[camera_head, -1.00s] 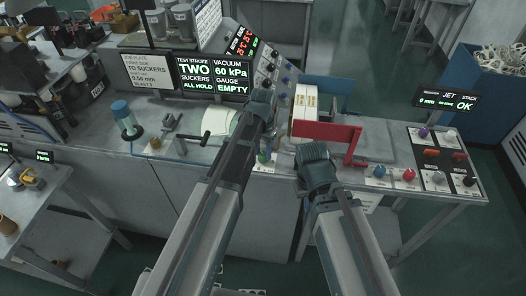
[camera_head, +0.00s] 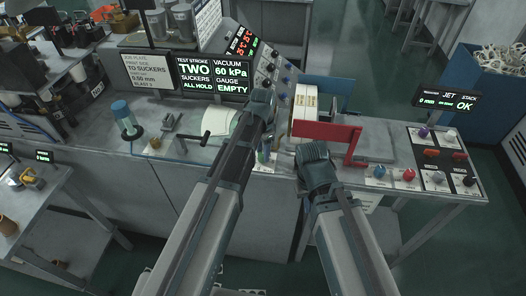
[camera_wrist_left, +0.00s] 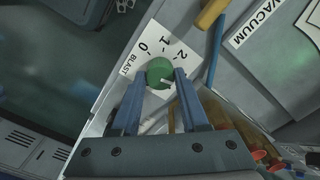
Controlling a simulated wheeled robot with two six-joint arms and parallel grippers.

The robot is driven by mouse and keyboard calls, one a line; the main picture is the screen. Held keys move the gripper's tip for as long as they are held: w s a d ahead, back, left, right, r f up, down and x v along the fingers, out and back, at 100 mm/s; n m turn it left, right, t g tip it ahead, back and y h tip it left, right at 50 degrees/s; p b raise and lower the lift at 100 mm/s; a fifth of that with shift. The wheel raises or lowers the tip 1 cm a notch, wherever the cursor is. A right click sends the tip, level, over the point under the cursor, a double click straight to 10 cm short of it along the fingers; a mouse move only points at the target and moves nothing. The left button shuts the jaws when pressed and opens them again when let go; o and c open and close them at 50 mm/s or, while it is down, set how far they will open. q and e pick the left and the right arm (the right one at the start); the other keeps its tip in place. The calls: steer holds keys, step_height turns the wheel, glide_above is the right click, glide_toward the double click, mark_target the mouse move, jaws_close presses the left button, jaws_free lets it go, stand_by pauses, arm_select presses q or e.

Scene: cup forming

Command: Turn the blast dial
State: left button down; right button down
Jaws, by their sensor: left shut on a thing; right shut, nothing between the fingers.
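The green blast dial (camera_wrist_left: 160,72) sits on a white plate (camera_wrist_left: 139,57) marked BLAST with 0, 1 and 2. A pale mark shows on the dial's lower right part; I cannot tell which number it stands for. My left gripper (camera_wrist_left: 161,80) is shut on the dial, one finger on each side. In the head view my left gripper (camera_head: 265,152) reaches down to the bench front, and the dial is mostly hidden there. My right gripper (camera_head: 315,163) is shut and empty in front of the bench, right of the left one; its fingertips are hard to make out.
A red bar (camera_head: 323,131) stands just behind the right gripper. Screens (camera_head: 212,77) read TEST STROKE TWO, 60 kPa, GAUGE EMPTY. A panel of knobs (camera_head: 437,157) lies at the right. In the wrist view a blue hose (camera_wrist_left: 215,52) runs close to the dial plate.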

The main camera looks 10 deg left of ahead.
arm_select(q)
steer(key=shift+c, duration=2.1)
jaws_free()
step_height(320, 180, up, 14)
steer(key=p, duration=1.4)
steer(key=shift+f, duration=0.2)
steer(key=s+d+f+n+b, duration=0.2)
steer(key=s+f+n+b, duration=0.1)
steer(key=s+f+b, duration=0.4)
steer(key=s+d+f+n+y+b, duration=0.1)
steer(key=s+d+f+n+b, duration=0.1)
steer(key=s+f+b, duration=0.5)
steer(key=s+n+b, duration=0.1)
steer(key=s, duration=0.4)
steer(key=shift+d+f, duration=0.35)
steer(key=shift+d, duration=0.05)
